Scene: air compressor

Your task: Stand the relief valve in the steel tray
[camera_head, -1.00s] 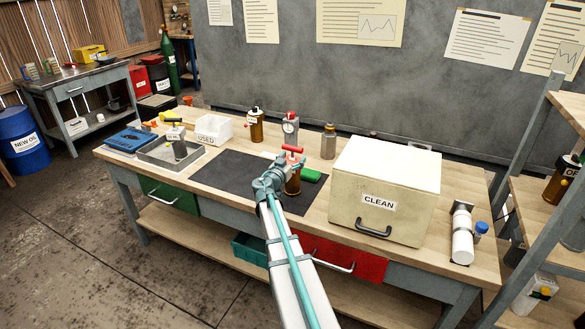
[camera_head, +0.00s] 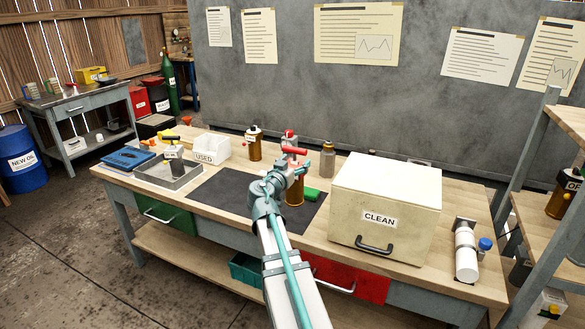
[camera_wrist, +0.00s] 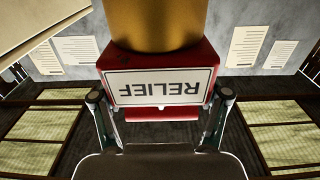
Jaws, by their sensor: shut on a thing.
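The relief valve has a red top and handle with a brass-coloured body (camera_head: 295,192), seen in the head view over the dark mat. In the wrist view its red block (camera_wrist: 160,58) bears an upside-down "RELIEF" label between my two fingers. My gripper (camera_head: 290,172) is shut on the valve; it also shows in the wrist view (camera_wrist: 160,97). The valve looks roughly upright; whether its base clears the mat is hard to tell. The steel tray (camera_head: 152,182) is at the bench's left, with a black-topped labelled part (camera_head: 174,152) standing in it.
A white "USED" bin (camera_head: 210,146) and a brown bottle (camera_head: 254,146) stand behind the mat (camera_head: 222,197). The large "CLEAN" box (camera_head: 385,195) is at right.

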